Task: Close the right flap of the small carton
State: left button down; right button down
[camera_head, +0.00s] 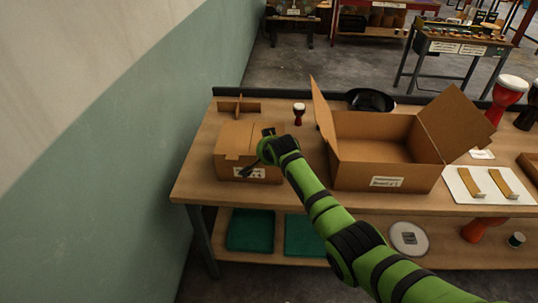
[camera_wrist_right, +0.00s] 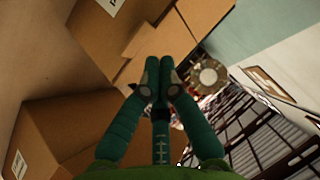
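The small carton (camera_head: 232,141) stands at the left end of the workbench, with a white label on its front. Its top looks mostly covered by flaps. My right gripper (camera_head: 261,152) is at the carton's right side, and with the wrist it hides much of the right flap, so I cannot tell that flap's exact angle. In the right wrist view my right gripper (camera_wrist_right: 159,62) has its two fingers together, with nothing seen between them. Cardboard of the small carton (camera_wrist_right: 92,38) lies just beyond the fingertips; contact is unclear. My left gripper is not in view.
A large open carton (camera_head: 385,178) with raised flaps stands right of my arm. A small goblet drum (camera_head: 299,114) and a cardboard divider (camera_head: 239,108) stand behind the small carton. A black round thing (camera_head: 370,99) lies behind the large carton. A wall (camera_head: 150,150) is at left.

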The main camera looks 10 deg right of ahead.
jog(key=shift+w+a+f+b, duration=0.15)
jog(key=shift+a+f+b, duration=0.15)
jog(key=shift+f, duration=0.2)
jog(key=shift+w+a+f+b, duration=0.1)
jog(key=shift+a+f+b, duration=0.15)
jog(key=shift+f, duration=0.2)
